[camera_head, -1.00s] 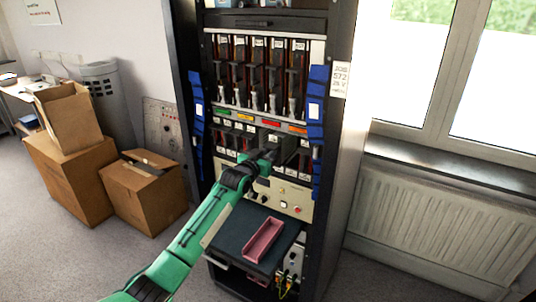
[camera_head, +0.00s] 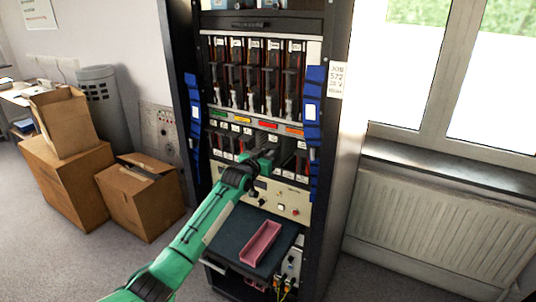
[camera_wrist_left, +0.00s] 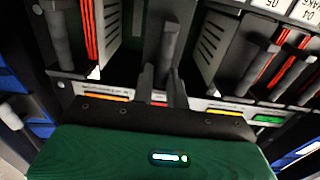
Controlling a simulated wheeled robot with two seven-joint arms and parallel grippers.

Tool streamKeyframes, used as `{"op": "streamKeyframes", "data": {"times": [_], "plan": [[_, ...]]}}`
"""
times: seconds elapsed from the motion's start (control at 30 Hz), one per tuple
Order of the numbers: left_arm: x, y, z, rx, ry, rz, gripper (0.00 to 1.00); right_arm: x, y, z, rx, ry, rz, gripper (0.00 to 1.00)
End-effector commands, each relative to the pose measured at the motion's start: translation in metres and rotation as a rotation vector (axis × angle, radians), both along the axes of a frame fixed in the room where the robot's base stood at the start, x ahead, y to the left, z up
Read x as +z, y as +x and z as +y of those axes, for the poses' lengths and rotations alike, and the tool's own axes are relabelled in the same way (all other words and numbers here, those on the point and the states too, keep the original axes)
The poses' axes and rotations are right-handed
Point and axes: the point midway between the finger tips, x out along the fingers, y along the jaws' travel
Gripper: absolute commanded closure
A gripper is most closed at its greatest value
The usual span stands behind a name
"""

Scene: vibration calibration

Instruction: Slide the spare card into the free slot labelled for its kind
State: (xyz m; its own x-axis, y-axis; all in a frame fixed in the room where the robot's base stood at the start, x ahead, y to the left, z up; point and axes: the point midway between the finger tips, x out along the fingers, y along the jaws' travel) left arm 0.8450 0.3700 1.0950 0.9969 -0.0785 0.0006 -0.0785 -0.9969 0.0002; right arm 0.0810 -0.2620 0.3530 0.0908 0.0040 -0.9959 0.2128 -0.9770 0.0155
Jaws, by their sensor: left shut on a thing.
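My left gripper (camera_head: 264,161) is shut on the dark handle of the spare card (camera_wrist_left: 166,45), at the lower row of the rack. In the left wrist view its two fingers (camera_wrist_left: 162,88) pinch the handle from both sides. The red label (camera_head: 268,128) is just above this spot in the head view; its strip shows partly behind the fingers in the wrist view. The card is upright and in line with the lower slots; how deep it sits cannot be told. The arm hides part of that row. My right gripper is not in view.
Several cards fill the upper row (camera_head: 257,75). Other lower-row cards stand left (camera_head: 224,143) and right (camera_head: 303,158) of my gripper. Blue straps (camera_head: 312,108) flank the rack. An empty pink tray (camera_head: 260,243) lies on the shelf below. Cardboard boxes (camera_head: 140,198) stand left on the floor.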

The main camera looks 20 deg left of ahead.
Motion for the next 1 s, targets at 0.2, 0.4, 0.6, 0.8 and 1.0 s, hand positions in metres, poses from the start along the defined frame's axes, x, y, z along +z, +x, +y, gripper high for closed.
{"op": "streamKeyframes", "data": {"times": [0.2,0.4,0.6,0.8,1.0], "plan": [[0.0014,0.0003,0.0,0.0,0.0,-0.003,1.0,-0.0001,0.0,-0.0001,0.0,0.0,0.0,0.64],[0.0012,0.0023,-0.0003,0.0,0.0,-0.003,1.0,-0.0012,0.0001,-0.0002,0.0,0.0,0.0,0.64],[0.0017,0.0047,-0.0006,0.0,0.0,-0.004,1.0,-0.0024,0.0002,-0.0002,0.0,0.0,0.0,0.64],[0.0018,0.0072,-0.0007,0.0,0.0,-0.004,1.0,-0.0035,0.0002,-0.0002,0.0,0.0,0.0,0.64],[0.0016,0.0095,-0.0006,0.0,0.0,-0.004,1.0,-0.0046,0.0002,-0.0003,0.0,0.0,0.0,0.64]]}}
